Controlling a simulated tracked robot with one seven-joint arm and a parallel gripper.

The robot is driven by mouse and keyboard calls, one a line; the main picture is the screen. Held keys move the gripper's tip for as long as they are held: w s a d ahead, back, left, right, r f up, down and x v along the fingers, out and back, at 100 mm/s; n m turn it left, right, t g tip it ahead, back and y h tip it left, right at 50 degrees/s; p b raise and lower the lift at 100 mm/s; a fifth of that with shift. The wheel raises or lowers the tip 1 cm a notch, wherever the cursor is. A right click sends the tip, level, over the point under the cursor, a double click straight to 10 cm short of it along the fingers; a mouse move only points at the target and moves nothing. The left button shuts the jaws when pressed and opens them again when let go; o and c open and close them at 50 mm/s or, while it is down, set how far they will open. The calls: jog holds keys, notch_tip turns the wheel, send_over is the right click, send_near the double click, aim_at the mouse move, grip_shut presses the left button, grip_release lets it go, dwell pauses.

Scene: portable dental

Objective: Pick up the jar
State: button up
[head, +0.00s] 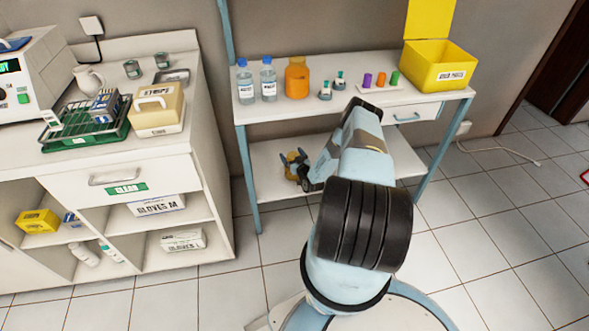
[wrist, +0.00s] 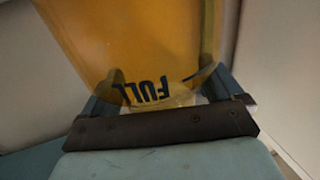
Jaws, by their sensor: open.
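An amber see-through container (wrist: 140,40) marked FULL, the letters upside down, fills the upper middle of the wrist view. It looks like a jar; its far end is out of the picture. My gripper (wrist: 165,92) is open, with one finger on each side of its lower part; I cannot tell whether they touch it. In the head view my gripper (head: 297,168) is low at the table's lower shelf, by a small yellow thing (head: 288,157) partly hidden by the fingers. A separate orange jar (head: 297,80) stands upright on the tabletop.
The white table (head: 262,112) also carries two clear bottles (head: 256,80), small flasks (head: 331,87), coloured vials (head: 380,79) and a yellow bin (head: 440,68). The tabletop and blue legs enclose the lower shelf (head: 262,165). A cabinet (head: 130,172) stands at left. Tiled floor at right is mostly clear.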

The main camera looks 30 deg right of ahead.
jog(key=c, duration=1.2)
jog(key=shift+o, duration=0.2)
jog(key=shift+r, duration=0.1)
